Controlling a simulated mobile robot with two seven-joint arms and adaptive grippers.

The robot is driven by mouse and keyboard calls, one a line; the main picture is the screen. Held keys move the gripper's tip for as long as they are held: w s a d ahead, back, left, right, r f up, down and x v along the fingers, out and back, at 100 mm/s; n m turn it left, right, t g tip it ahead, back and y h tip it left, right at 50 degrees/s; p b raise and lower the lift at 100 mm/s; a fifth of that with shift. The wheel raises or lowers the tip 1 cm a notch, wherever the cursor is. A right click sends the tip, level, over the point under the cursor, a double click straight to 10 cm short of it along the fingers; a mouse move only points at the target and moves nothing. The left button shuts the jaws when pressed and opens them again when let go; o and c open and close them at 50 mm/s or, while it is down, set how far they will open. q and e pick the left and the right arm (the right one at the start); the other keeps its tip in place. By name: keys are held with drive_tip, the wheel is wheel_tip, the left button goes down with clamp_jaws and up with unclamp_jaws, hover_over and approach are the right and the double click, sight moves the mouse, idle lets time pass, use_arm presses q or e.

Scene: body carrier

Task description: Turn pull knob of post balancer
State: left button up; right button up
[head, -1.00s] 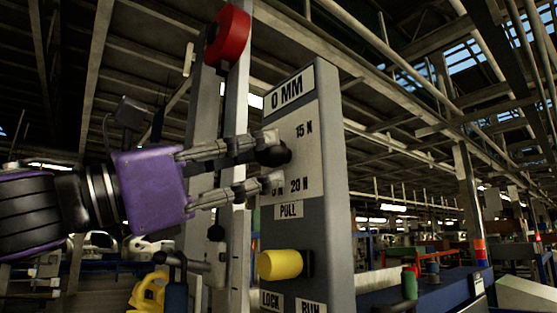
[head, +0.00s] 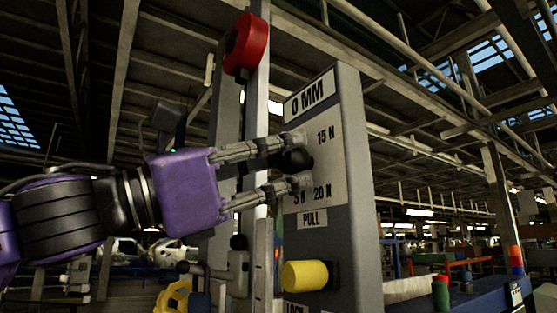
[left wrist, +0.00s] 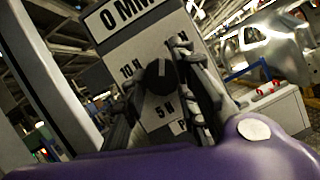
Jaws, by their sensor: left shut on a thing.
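The post balancer (head: 355,190) is a tall grey post with a "0 MM" sign and a white dial plate marked 15 N, 5 N and 20 N, with a PULL label below. The pull knob (head: 295,160) is round and black on this plate. In the left wrist view the knob (left wrist: 158,78) shows a light line on its face, with 10 N and 5 N beside it. My left gripper (head: 298,161) is shut on the knob, one finger above it and one below. The fingers partly hide the plate. My right gripper is out of view.
A yellow cylindrical handle (head: 304,276) sticks out below the PULL label, above a partly cut-off LOCK label. A red round part (head: 246,45) sits at the top of the rail on the left. A yellow knob (head: 173,298) is at lower left.

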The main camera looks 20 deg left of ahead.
use_arm(q)
drive_tip(key=shift+a+r, duration=0.15)
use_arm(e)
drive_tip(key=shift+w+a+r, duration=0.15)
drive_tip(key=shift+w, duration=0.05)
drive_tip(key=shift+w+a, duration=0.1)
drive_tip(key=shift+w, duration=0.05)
